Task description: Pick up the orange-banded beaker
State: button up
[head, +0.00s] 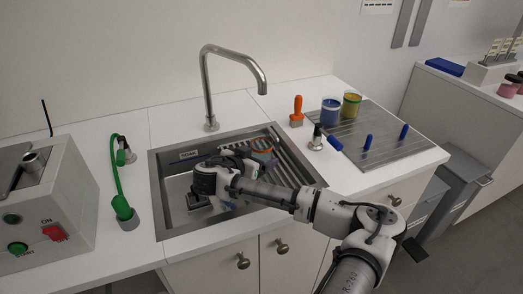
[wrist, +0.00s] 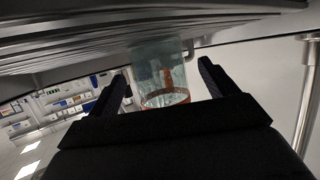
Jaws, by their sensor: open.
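The orange-banded beaker (head: 262,147) is in the right back part of the sink, by the ribbed slope. My arm partly covers it in the head view. In the wrist view the clear beaker (wrist: 160,72) shows with its orange band, in the gap between the two dark fingers. My gripper (wrist: 163,82) is open, with a finger on each side of the beaker and no visible contact. In the head view my gripper (head: 240,160) is low in the sink, just left of the beaker, and its fingers are hard to make out.
The steel sink (head: 158,196) has raised walls around my gripper. A tall faucet (head: 206,90) stands behind it. On the right, a ribbed drainboard (head: 400,140) holds a blue jar (head: 330,112), a yellow jar (head: 351,105) and blue-handled tools. An orange-handled brush (head: 297,112) stands nearby.

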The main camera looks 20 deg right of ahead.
jog(key=shift+x, duration=1.3)
jog(key=c, duration=1.1)
jog(key=shift+c, duration=0.9)
jog(key=shift+r, duration=0.1)
